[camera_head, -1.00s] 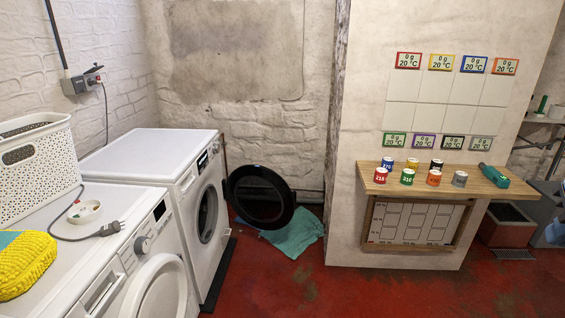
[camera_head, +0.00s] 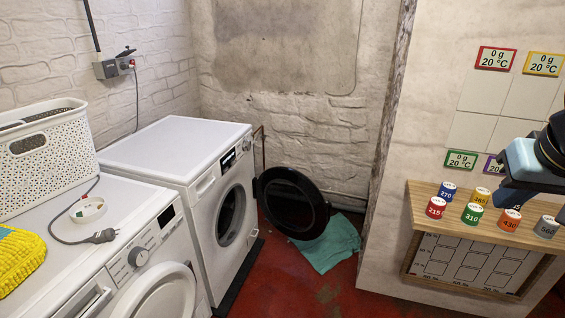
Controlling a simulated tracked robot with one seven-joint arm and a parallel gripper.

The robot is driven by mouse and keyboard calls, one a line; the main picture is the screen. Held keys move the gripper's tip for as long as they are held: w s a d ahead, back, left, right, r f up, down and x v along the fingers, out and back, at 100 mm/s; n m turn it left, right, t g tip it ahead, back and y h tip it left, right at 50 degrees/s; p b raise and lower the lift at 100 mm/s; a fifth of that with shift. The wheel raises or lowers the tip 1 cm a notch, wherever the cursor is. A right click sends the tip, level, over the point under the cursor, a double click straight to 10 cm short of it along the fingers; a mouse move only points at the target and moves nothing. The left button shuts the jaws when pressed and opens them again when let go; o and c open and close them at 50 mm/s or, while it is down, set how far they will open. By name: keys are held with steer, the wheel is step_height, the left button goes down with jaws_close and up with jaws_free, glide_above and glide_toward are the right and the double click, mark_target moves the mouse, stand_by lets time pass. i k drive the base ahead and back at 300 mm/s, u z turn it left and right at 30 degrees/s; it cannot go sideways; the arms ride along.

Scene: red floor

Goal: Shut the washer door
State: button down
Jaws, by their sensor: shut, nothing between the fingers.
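The far white washer (camera_head: 178,150) stands against the brick wall on the left. Its round front opening (camera_head: 231,214) is dark and uncovered. Its round black door (camera_head: 291,204) stands wide open, swung out from the washer's far front edge, with its dark face toward me. A part of my arm (camera_head: 528,160), light blue-grey and black, enters at the right edge, in front of the wall panel. It is well to the right of the door and apart from it. My gripper's fingers cannot be made out.
A nearer white machine (camera_head: 150,250) carries a dotted basket (camera_head: 45,160), a yellow cloth (camera_head: 18,258) and a cable with a plug. A teal cloth (camera_head: 327,245) lies on the red floor below the door. A wooden shelf (camera_head: 425,195) with several numbered cups juts from the right wall.

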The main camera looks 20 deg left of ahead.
mark_target(288, 199)
steer(key=u, duration=0.4)
steer(key=i, duration=1.05)
steer(key=u, duration=0.75)
steer(key=i, duration=0.55)
steer(key=u, duration=0.3)
steer(key=k, duration=0.9)
steer(key=u, duration=0.2)
steer(key=i, duration=0.9)
steer(key=z, duration=0.1)
